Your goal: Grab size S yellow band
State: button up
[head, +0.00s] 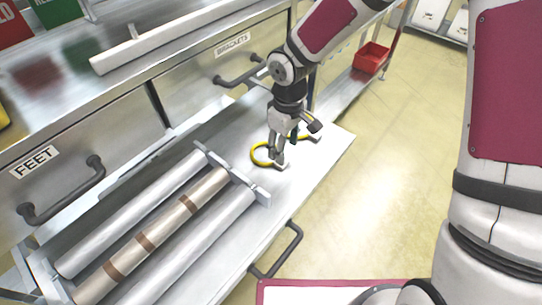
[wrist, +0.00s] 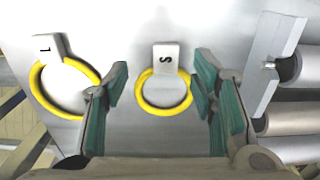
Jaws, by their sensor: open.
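The size S yellow band (wrist: 141,92) is a small ring with a white tag marked S (wrist: 166,57), lying on the metal shelf in the wrist view. It also shows in the head view (head: 254,154), partly hidden by my gripper. My gripper (head: 277,153) is open and points down at this band. In the wrist view my gripper (wrist: 160,78) has its teal-padded fingers on either side of the band, nothing held. I cannot tell if the fingertips touch the shelf. A larger yellow band (wrist: 37,90) with a tag marked L lies to the left in the wrist view.
A rack of rollers (head: 150,238) stands left of the bands in the head view. Drawers labelled FEET (head: 60,190) and BRACKETS (head: 190,75) sit behind. A red bin (head: 371,57) is at the far right. The shelf's front strip (head: 315,175) is clear.

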aim_at(273, 163)
jog(key=f, duration=0.3)
jog(key=a+f, duration=0.1)
jog(key=f, duration=0.1)
jog(key=shift+s, duration=0.1)
grip_shut()
